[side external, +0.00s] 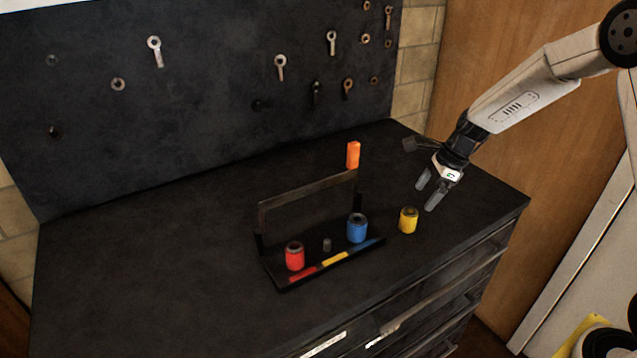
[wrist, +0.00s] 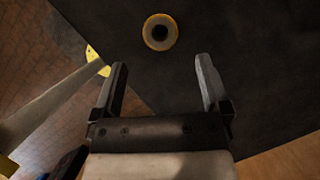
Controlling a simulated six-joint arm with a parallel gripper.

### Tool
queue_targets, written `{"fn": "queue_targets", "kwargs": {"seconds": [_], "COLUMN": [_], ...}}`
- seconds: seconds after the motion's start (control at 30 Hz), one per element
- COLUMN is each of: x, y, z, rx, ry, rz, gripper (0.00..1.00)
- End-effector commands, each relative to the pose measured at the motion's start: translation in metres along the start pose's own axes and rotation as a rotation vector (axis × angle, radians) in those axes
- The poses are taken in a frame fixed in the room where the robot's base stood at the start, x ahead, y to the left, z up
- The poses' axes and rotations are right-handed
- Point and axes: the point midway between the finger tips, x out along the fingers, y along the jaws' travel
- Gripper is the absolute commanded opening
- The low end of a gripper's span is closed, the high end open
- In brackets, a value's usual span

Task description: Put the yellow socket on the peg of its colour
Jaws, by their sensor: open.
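The yellow socket (side external: 408,221) stands upright on the dark bench top, right of the peg rack. It also shows in the wrist view (wrist: 160,32) as a yellow ring with a dark hole, ahead of the fingertips. My gripper (side external: 430,193) is open and empty, above the bench and up and to the right of the socket in the side view. Its two fingers (wrist: 163,75) are spread wide in the wrist view. The rack (side external: 290,284) has a bare peg (side external: 327,244) in the middle, behind the yellow stripe (side external: 335,258) on its front edge.
A red socket (side external: 294,256) and a blue socket (side external: 357,228) sit on the rack either side of the bare peg. A raised bar (side external: 308,198) runs along its back. An orange cylinder (side external: 353,155) stands behind it. The bench's left part is clear.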

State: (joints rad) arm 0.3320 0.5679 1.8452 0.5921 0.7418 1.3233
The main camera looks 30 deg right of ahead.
Motion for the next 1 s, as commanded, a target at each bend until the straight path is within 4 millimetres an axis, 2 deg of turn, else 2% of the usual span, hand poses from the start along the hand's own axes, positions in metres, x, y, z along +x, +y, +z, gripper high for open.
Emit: {"fn": "queue_targets", "kwargs": {"seconds": [0.4, 0.77, 1.0], "x": [0.024, 0.033, 0.058], "y": [0.0, 0.0, 0.0], "z": [0.0, 0.0, 0.0], "rx": [-0.004, -0.006, -0.005], "ry": [0.001, 0.001, 0.002], "rz": [0.001, 0.0, 0.002], "gripper": [0.96, 0.96, 0.96]}}
